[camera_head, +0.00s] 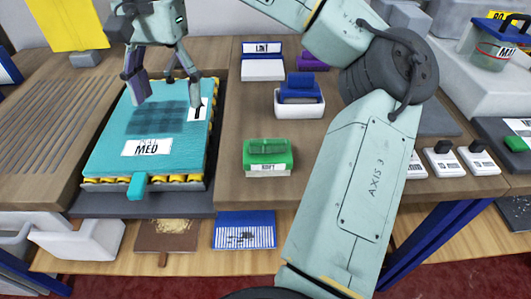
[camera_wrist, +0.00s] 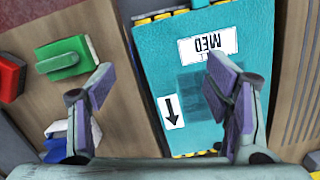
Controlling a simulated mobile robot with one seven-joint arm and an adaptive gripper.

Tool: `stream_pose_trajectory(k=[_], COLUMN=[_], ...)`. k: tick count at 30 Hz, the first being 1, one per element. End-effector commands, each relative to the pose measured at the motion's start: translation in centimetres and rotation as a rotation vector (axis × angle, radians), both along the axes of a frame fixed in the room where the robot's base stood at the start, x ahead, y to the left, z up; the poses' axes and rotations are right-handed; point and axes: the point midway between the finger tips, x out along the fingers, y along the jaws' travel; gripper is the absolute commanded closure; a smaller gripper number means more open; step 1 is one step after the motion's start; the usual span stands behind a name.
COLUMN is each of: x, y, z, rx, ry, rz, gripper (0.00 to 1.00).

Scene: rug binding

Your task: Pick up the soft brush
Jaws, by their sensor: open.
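The soft brush appears to be the green block (camera_head: 268,152) with a bristle edge and a small white label that seems to read SOFT. It lies on the wooden bench right of the teal pad, and shows at upper left in the wrist view (camera_wrist: 63,58). My gripper (camera_head: 165,92) is open and empty above the teal pad (camera_head: 108,125) labelled MED, apart from the brush, to its left and farther back.
A blue block in a white tray (camera_head: 299,111) and a LINT tray (camera_head: 263,69) stand behind the brush. A red block (camera_wrist: 10,75) is beside it in the wrist view. My arm crosses the bench to its right. Bare wood lies around the brush.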

Motion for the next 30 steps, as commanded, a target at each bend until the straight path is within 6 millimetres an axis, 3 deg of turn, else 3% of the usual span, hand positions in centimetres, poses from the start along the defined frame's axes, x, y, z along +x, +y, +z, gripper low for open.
stream_pose_trajectory(k=[11,14,17,24,27,30], x=[0.0,0.2,0.8,0.3,-0.5,-1.1], y=[0.0,-1.0,-4.1,-15.2,-18.5,-20.2], z=[0.0,-0.3,-1.0,-2.2,-2.4,-2.5], rx=[0.0,0.011,0.042,0.16,0.196,0.217], ry=[0.0,0.006,0.026,0.121,0.158,0.183], rz=[-0.001,-0.058,-0.248,-0.949,-1.161,-1.288], gripper=[0.27,0.25,0.25,0.25,0.25,0.25])
